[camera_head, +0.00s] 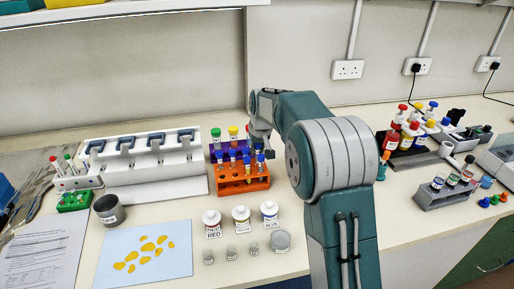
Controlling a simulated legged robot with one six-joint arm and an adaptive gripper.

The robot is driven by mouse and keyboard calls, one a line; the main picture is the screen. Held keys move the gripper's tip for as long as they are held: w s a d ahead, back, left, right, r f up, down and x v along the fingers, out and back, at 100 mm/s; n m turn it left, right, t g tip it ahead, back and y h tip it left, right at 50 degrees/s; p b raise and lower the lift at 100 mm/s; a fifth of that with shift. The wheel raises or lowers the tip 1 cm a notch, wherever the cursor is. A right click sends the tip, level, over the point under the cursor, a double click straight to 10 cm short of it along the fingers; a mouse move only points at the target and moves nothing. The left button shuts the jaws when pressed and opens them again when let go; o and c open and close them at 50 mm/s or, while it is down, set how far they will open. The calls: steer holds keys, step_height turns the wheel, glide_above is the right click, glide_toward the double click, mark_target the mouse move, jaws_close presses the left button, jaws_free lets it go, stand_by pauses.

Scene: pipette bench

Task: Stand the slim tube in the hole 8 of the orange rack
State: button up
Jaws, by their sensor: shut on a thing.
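The orange rack (242,186) stands near the middle of the bench, with several blue-capped tubes upright in it. The hole numbers are too small to read. My gripper (259,143) is at the rack's back right corner, small and partly hidden by my own arm and the tubes. It is shut on a slim tube, but I cannot clearly separate the held tube from the blue-capped tubes (260,160) there. I cannot tell whether its lower end is in a hole or above one.
A purple rack (213,157) with green- and yellow-capped tubes stands close behind the orange rack. A white pipette stand (150,165) is at left. Labelled bottles (241,219) and small jars stand in front. Racks of coloured bottles (402,135) are at right.

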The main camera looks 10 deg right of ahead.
steer(key=shift+f, duration=0.7)
steer(key=o, duration=0.8)
steer(key=shift+o, duration=0.2)
steer(key=v, duration=1.1)
steer(key=shift+r, duration=0.4)
steer(key=shift+s, duration=0.15)
